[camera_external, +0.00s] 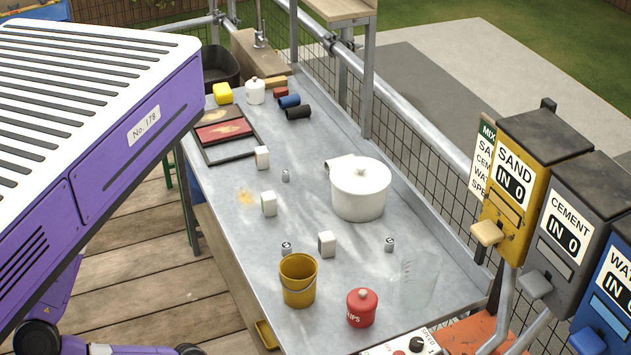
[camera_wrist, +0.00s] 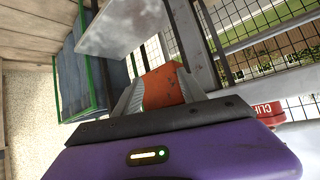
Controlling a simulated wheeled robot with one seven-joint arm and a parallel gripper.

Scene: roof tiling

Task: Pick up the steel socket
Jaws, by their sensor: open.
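Several small items stand on the grey metal table (camera_external: 333,290) in the external view. Three small grey metallic pieces look like sockets: one far (camera_external: 285,175), one near left by the yellow bucket (camera_external: 286,248), and one near right (camera_external: 389,244). I cannot tell which is the steel socket. My gripper (camera_wrist: 160,84) shows in the wrist view, with its two grey fingers apart. An orange surface (camera_wrist: 162,88) shows between the fingers; I see nothing held. No socket shows in the wrist view.
A white lidded pot (camera_external: 360,190), yellow bucket (camera_external: 298,280), red lidded jar (camera_external: 362,308) and clear beaker (camera_external: 417,285) stand on the table. White blocks (camera_external: 327,244) stand among them. Sand and cement dispensers (camera_external: 520,190) line the right. Wire mesh runs behind.

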